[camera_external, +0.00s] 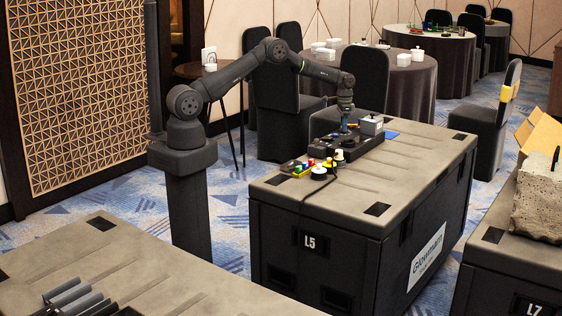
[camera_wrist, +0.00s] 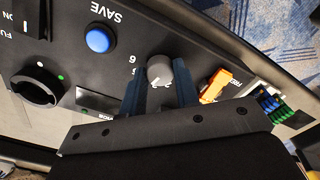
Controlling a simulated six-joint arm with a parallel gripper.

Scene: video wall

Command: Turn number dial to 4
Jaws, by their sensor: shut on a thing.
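The number dial (camera_wrist: 160,70) is a small grey knob on a black panel (camera_wrist: 120,66). It stands between the two blue fingers of my gripper (camera_wrist: 166,84) in the wrist view, and the fingers are shut on it. A few printed numbers show beside the knob, upside down and partly hidden by the fingers, so the dial's setting cannot be read surely. In the external view my gripper (camera_external: 345,128) reaches down to the black panel (camera_external: 358,149) on the case marked L5; the dial is too small to make out there.
On the panel are a blue SAVE button (camera_wrist: 98,40), a larger black rotary knob (camera_wrist: 38,86) and an orange part (camera_wrist: 222,84). Green and blue connectors (camera_wrist: 270,104) lie at the right.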

